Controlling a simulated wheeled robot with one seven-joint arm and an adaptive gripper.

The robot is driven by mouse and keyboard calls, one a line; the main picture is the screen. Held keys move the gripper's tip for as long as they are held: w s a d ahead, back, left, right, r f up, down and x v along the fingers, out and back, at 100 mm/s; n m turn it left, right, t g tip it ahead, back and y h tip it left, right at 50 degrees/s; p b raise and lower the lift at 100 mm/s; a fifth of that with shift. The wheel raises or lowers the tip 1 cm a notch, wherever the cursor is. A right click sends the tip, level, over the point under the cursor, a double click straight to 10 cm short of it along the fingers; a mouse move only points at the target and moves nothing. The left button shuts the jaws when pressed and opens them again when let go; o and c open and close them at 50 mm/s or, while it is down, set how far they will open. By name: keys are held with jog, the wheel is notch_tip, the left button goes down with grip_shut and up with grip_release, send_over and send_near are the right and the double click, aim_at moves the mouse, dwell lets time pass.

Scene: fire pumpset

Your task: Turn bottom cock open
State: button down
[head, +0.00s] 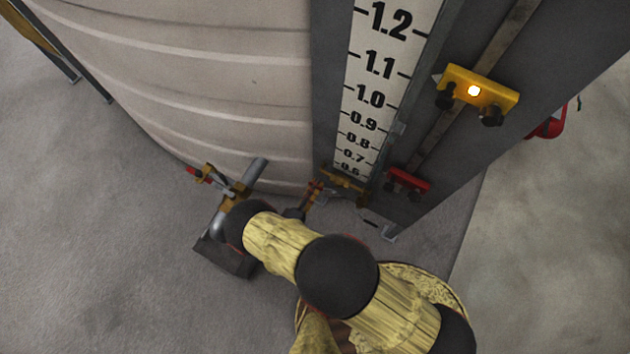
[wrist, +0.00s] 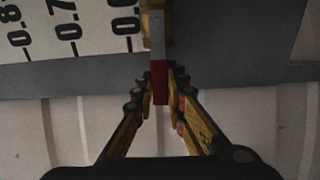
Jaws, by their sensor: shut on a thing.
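The bottom cock (head: 343,180) is a brass fitting at the low end of the white level scale (head: 378,85) in the head view. In the wrist view its grey lever (wrist: 157,32) runs down from the brass body (wrist: 160,4) to a red grip (wrist: 160,86). My gripper (wrist: 161,78) has its fingers closed in on both sides of the red grip and holds it. In the head view my gripper (head: 315,188) is small and just left of the cock. My arm hides part of the floor there.
A yellow bracket with a lit lamp (head: 478,95) and a red one (head: 408,182) sit on the dark panel. Another valve (head: 207,174) and a grey pipe (head: 250,174) stand to the left. The pale tank (head: 210,70) is behind. Grey floor (head: 90,240) is clear at left.

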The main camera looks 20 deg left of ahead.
jog(key=shift+d, duration=0.1)
jog(key=c, duration=1.8)
grip_release()
jog(key=shift+o, duration=0.2)
jog(key=shift+r, duration=0.1)
